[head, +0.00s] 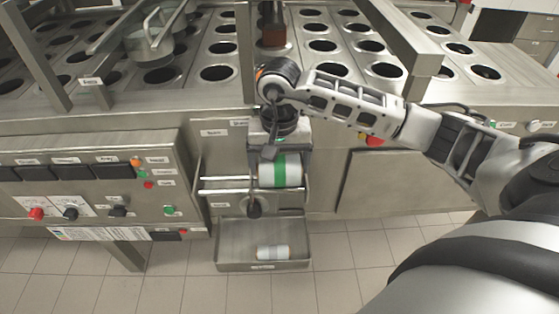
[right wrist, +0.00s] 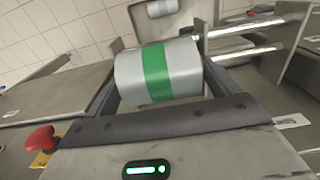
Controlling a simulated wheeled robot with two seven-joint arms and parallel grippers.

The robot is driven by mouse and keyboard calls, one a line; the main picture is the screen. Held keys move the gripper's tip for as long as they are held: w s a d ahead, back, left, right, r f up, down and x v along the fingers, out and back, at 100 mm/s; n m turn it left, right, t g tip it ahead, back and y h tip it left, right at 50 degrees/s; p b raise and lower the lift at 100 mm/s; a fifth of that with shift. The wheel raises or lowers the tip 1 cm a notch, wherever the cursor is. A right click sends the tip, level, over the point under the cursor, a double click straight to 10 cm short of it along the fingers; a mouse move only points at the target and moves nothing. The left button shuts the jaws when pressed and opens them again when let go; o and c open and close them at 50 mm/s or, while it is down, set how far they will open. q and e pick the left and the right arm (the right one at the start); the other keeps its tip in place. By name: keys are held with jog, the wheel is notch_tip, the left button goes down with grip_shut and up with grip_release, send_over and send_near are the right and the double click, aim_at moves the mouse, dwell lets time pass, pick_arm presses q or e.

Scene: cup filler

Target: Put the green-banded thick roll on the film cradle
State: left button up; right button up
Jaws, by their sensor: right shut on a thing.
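The green-banded thick roll (head: 267,172) is pale grey with a green band around it. My right gripper (head: 279,168) points down and is shut on this roll. In the right wrist view the roll (right wrist: 130,78) lies between the two fingers (right wrist: 160,88). The film cradle (head: 222,179) looks like two metal rods on side brackets. In the head view the roll overlaps the right part of the rods. I cannot tell whether it touches them. The rods also show in the right wrist view (right wrist: 245,50), beside the roll's right end. My left gripper is not in view.
An open metal tray (head: 230,240) below holds another pale roll (head: 272,252). A black knob (head: 254,208) is under the rods. A control panel (head: 90,185) stands at left, and a counter with round holes (head: 190,100) lies above. The floor in front is clear.

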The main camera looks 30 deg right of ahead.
aim_at(279, 160)
jog(key=shift+f, duration=0.25)
jog(key=o, duration=1)
jog(key=shift+r, duration=0.1)
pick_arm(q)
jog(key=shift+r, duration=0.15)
pick_arm(e)
jog(key=shift+r, duration=0.1)
jog(key=shift+r, duration=0.25)
pick_arm(q)
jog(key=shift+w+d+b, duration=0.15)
jog(key=shift+b, duration=0.3)
pick_arm(e)
notch_tip(279, 160, up, 12)
jog(key=shift+f, duration=0.15)
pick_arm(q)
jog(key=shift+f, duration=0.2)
